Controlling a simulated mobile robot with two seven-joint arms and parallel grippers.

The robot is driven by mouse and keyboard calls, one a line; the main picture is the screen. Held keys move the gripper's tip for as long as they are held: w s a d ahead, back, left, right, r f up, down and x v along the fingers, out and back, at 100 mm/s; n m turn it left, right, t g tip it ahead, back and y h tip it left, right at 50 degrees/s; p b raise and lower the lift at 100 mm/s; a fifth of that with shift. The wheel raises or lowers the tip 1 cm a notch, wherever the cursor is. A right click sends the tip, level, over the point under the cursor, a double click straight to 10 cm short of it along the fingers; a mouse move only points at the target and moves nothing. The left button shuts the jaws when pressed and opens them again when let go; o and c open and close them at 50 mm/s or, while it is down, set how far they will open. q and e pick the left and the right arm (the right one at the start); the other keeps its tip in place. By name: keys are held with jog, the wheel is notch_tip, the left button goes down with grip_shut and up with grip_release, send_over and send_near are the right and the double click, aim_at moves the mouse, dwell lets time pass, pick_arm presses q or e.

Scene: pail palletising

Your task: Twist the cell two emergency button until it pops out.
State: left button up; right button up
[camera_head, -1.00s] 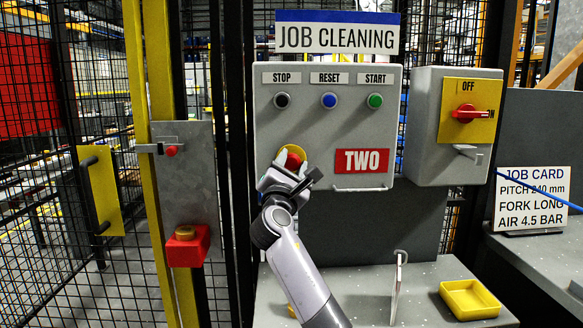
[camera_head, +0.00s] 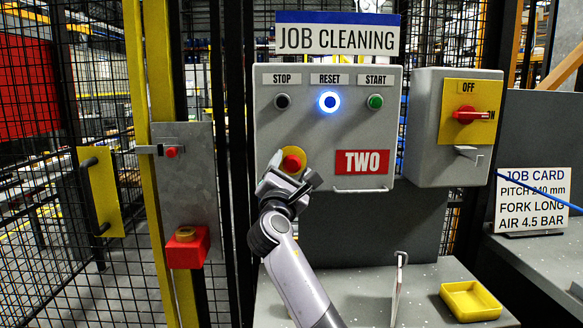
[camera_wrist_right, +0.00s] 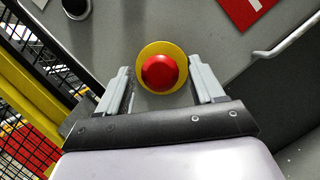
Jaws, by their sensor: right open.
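The cell two emergency button (camera_head: 292,162) is a red mushroom head on a yellow disc, low on the left of the grey control box (camera_head: 330,135) that carries the red TWO label (camera_head: 361,161). My right gripper (camera_head: 287,170) is just below and in front of it, open. In the right wrist view the red button (camera_wrist_right: 159,73) stands between and slightly beyond the two open fingers (camera_wrist_right: 161,82), with a gap on each side. The fingers do not appear to touch it. My left gripper is not in view.
The blue RESET button (camera_head: 329,102) is lit, between the black STOP button (camera_head: 283,101) and the green START button (camera_head: 375,101). A grey box with a red rotary switch (camera_head: 473,114) stands to the right. A yellow tray (camera_head: 468,301) lies on the bench.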

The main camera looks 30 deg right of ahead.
jog(key=v, duration=0.6)
dwell(0.4)
jog(key=s+a+f+m+g+y, duration=0.15)
jog(key=s+f+m+y, duration=0.3)
jog(key=f, duration=0.75)
jog(key=s+f+m+g+y, duration=0.35)
jog(key=s+f, duration=0.25)
jog(key=f, duration=0.6)
jog(key=s+a+f+m+g+y, duration=0.2)
jog(key=s+a+f+m+y, duration=0.15)
jog(key=s, duration=0.45)
jog(key=s+a+f+m+g+y, duration=0.25)
jog(key=s+f, duration=0.25)
jog(key=s, duration=0.4)
jog(key=s+a+f+m+g+y, duration=0.2)
jog(key=s+a+f+m, duration=0.25)
jog(key=s, duration=0.35)
jog(key=w+a+f+n+t+y+p, duration=0.1)
jog(key=w+a+f+t+p, duration=0.1)
jog(key=w+t+p, duration=0.4)
jog(key=shift+f+y, duration=0.3)
jog(key=shift+f, duration=0.3)
